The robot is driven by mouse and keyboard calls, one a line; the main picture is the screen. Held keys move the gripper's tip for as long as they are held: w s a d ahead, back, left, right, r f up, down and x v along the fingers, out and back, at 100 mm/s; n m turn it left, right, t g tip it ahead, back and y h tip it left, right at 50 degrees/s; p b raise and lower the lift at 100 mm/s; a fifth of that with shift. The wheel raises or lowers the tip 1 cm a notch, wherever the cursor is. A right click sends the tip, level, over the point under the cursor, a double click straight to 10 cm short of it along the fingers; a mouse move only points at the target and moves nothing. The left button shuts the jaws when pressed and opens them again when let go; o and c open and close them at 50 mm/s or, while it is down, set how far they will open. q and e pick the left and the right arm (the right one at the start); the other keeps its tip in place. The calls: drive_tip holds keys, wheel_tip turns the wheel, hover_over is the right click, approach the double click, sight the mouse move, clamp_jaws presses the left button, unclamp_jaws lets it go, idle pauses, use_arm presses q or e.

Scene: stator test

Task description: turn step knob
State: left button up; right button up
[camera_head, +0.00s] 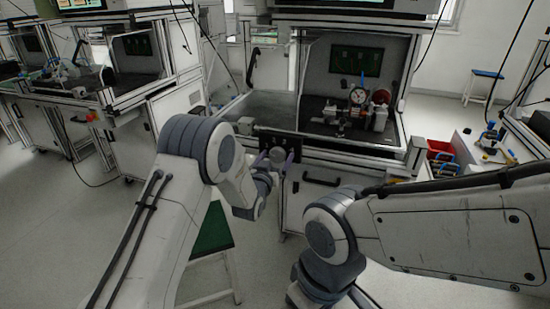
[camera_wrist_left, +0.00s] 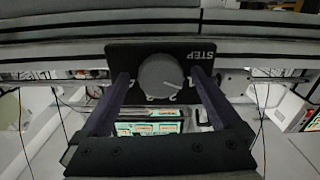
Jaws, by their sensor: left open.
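The step knob (camera_wrist_left: 160,76) is a round grey dial on a black panel (camera_wrist_left: 120,55) marked STEP in the left wrist view. A light pointer line on it runs toward the right and slightly down, and small white numbers sit around its lower edge. My left gripper (camera_wrist_left: 160,84) is open, with one dark purple finger on each side of the knob. A gap shows on both sides, though contact is hard to judge. In the head view, my left gripper (camera_head: 274,158) is at the front of the test bench, small and partly merged with the knob. My right gripper is out of view.
The test bench's enclosure (camera_head: 347,148) holds a dial gauge (camera_head: 357,96) and a fixture. Red bins (camera_head: 440,147) and a side table with tools (camera_head: 490,147) stand at the right. A green-topped stool (camera_head: 213,230) is beneath my left arm.

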use_arm(q)
drive_tip(key=c, duration=1.4)
drive_tip(key=m+b, duration=0.3)
drive_tip(key=m, duration=0.1)
drive_tip(key=shift+f, duration=0.2)
drive_tip(key=m+b, duration=0.3)
drive_tip(key=m, duration=0.1)
drive_tip(key=shift+r+m, duration=0.1)
drive_tip(key=shift+m, duration=0.2)
drive_tip(key=o, duration=1.4)
